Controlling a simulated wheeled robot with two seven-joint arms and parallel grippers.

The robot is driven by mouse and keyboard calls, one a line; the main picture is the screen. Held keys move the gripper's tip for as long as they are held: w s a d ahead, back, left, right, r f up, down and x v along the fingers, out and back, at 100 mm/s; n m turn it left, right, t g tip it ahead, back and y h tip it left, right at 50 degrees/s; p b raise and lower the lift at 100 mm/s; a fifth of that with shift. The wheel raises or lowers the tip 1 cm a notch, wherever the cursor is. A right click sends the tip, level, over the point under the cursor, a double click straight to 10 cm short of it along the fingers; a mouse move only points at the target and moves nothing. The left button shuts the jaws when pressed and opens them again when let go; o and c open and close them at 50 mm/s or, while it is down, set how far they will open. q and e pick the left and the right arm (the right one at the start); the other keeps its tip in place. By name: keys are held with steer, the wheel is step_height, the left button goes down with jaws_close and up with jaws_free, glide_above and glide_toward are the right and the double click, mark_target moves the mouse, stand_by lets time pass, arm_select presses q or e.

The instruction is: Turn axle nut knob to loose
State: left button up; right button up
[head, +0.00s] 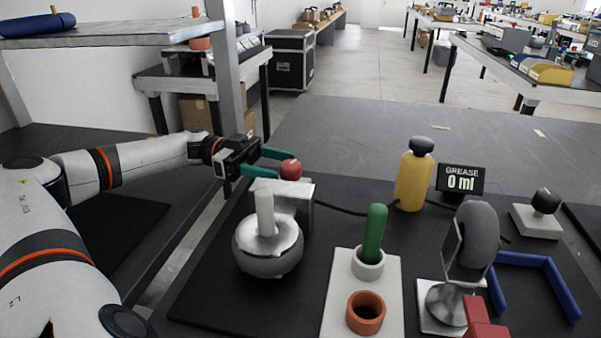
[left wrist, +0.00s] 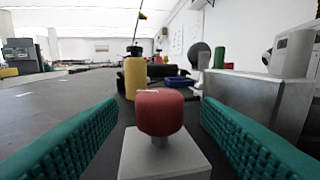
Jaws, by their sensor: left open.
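A red knob (head: 291,169) stands on a short stem beside a grey metal housing (head: 300,188). The left wrist view shows the red knob (left wrist: 161,113) in the middle, with a pale mark on top and a grey block (left wrist: 165,160) beneath. My left gripper (head: 286,164) is open, with its teal fingers at either side of the knob. In the left wrist view both fingers (left wrist: 158,128) stand apart from the knob with gaps on each side. No label names the axle nut knob. My right gripper is not in view.
A round grey part with a pale post (head: 265,215) stands in front of the housing. A yellow bottle (head: 414,178), a grease display (head: 460,180), a green-handled tool (head: 375,232) in a holder, an orange ring (head: 365,312) and a black knob (head: 546,200) stand to the right.

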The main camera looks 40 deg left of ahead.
mark_target(300, 171)
arm_select(q)
steer(key=x, duration=0.5)
steer(key=shift+w+d, duration=0.15)
steer(key=shift+d, duration=0.2)
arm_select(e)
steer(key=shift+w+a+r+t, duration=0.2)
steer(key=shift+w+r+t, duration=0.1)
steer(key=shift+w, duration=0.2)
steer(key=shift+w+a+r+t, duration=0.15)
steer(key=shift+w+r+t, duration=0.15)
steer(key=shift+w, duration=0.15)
